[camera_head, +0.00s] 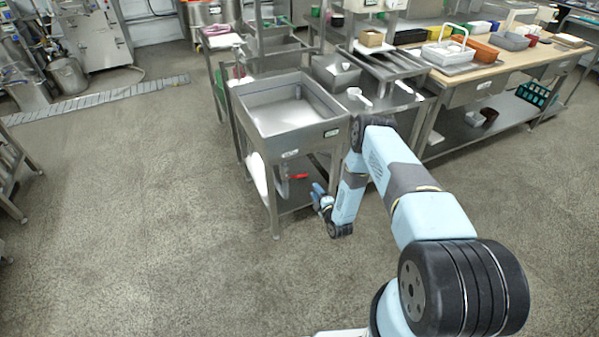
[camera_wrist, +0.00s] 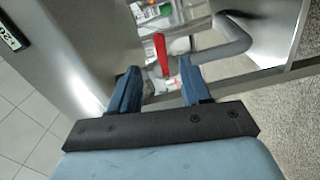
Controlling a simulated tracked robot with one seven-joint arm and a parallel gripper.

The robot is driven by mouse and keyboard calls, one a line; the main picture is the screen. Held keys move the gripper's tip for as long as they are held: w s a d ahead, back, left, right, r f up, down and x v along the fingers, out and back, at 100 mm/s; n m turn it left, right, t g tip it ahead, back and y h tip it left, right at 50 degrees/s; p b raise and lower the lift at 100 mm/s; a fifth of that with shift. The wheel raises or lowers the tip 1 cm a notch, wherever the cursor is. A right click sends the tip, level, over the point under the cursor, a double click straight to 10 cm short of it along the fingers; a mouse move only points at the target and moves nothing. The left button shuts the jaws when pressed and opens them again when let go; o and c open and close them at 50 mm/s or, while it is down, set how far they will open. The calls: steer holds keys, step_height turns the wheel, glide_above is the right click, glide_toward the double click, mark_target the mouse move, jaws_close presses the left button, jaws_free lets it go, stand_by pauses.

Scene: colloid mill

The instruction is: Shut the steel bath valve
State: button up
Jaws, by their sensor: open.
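The steel bath (camera_head: 335,133) is an open square basin on legs in the head view. Under its front edge hangs a drain pipe (camera_head: 283,185) with a red valve handle (camera_head: 299,177) pointing right. In the wrist view the red handle (camera_wrist: 161,50) appears ahead of and between my fingertips, near a bent grey pipe (camera_wrist: 228,42). My gripper (camera_head: 317,190) is low beside the bath's front, just right of the handle. In the wrist view my gripper (camera_wrist: 160,78) has its two blue fingers apart with nothing held. Whether a finger touches the handle cannot be told.
The bath's legs and lower shelf (camera_head: 290,208) stand close to my gripper. A wooden-topped bench (camera_head: 487,72) with trays and bins stands at the back right. The floor (camera_head: 150,215) left of the bath is clear.

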mark_target(303, 176)
steer(key=x, duration=0.4)
steer(key=a+x, duration=0.1)
steer(key=x, duration=0.8)
steer(key=shift+w+a, duration=0.1)
steer(key=shift+a, duration=0.2)
steer(key=shift+c, duration=0.3)
jaws_close()
